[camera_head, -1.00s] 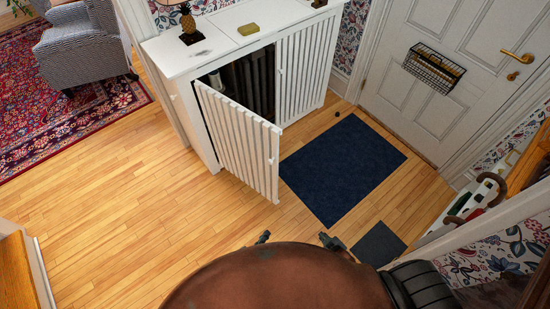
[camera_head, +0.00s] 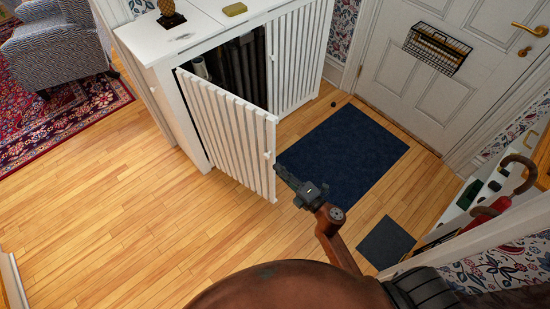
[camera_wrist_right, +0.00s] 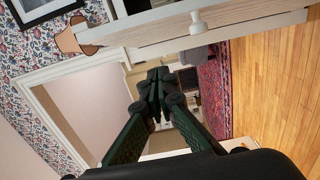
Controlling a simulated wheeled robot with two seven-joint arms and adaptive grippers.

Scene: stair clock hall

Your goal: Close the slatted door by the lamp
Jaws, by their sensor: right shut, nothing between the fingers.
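The white slatted door (camera_head: 228,128) of the cabinet stands ajar, swung out toward me, hinged at its left side. Its small round knob (camera_head: 267,155) is near the free edge. The door's edge and knob (camera_wrist_right: 197,20) cross the top of the wrist view. A lamp with a pineapple-shaped base (camera_head: 169,12) stands on the cabinet top above this door; its upper part is out of frame. My right gripper (camera_head: 281,172) is shut and empty, just right of the door's free edge; I cannot tell if it touches. Its closed fingers (camera_wrist_right: 155,82) show in the wrist view. My left gripper is not in view.
The neighbouring slatted door (camera_head: 294,58) is shut. Dark upright things fill the open compartment (camera_head: 245,65). A dark blue mat (camera_head: 345,145) lies before the white front door (camera_head: 430,70). The wooden floor (camera_head: 130,215) left of the door is clear.

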